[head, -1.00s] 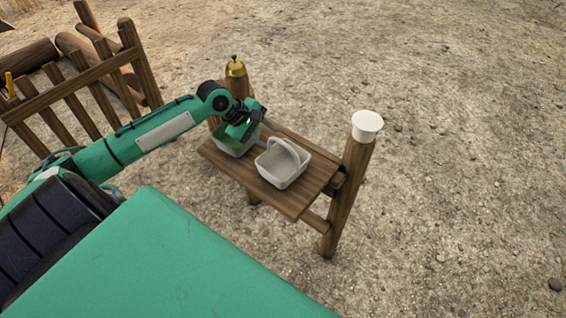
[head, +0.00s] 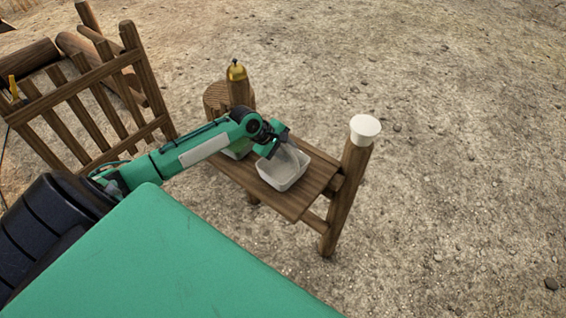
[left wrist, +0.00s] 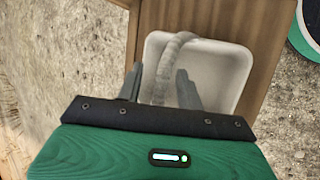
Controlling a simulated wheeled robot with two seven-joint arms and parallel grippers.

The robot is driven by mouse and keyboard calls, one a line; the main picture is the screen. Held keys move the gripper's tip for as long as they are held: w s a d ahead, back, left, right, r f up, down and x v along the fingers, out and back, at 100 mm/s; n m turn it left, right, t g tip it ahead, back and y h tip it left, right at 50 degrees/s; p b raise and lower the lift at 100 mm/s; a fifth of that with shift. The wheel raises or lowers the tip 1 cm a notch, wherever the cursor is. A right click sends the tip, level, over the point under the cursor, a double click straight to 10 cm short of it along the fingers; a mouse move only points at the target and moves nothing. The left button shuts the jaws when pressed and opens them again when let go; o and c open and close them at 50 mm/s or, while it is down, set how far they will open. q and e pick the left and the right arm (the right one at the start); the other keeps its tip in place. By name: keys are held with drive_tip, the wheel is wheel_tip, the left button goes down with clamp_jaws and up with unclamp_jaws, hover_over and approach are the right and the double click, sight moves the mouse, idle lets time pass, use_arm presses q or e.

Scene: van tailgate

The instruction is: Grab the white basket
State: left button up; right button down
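The white basket (head: 283,172) stands upright on the wooden bench, toward its right end. In the left wrist view the white basket (left wrist: 222,68) lies ahead of my fingers, with its arched handle (left wrist: 168,62) running between them. My left gripper (head: 281,146) is over the basket in the head view and covers part of the handle. In the left wrist view my left gripper (left wrist: 158,84) is open, a finger on each side of the handle, with gaps visible. My right gripper is not in view.
A green basket (head: 236,152) stands left of the white one, mostly hidden by my arm. The wooden bench (head: 306,196) has a post topped by a white cup (head: 365,128) on the right and one with a brass bell (head: 236,71) behind. A wooden fence (head: 90,98) stands left.

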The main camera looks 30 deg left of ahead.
use_arm(q)
clamp_jaws()
